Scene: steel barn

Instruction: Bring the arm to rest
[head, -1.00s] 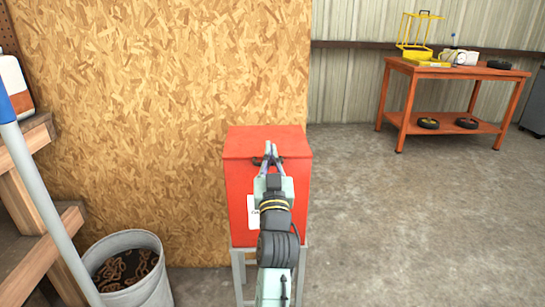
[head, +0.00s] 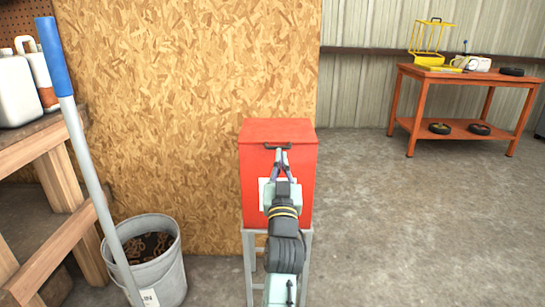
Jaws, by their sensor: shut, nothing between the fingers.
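My gripper (head: 281,154) is shut and empty, its fingers pointing away from me. In the head view it lies in front of a red box (head: 277,130) on a grey metal stand (head: 249,262). The fingertips overlap the box's dark handle (head: 268,146) near the top front edge; I cannot tell whether they touch it. My arm reaches in from the bottom of the view and hides part of the box front and a white label on it.
A grey bucket (head: 176,268) with rusty chain and a blue-gripped pole (head: 88,165) stand at the left, beside a wooden bench (head: 35,150) with jugs. An orange table (head: 405,68) with a yellow cage stands at the back right. Open concrete floor (head: 400,230) lies at the right.

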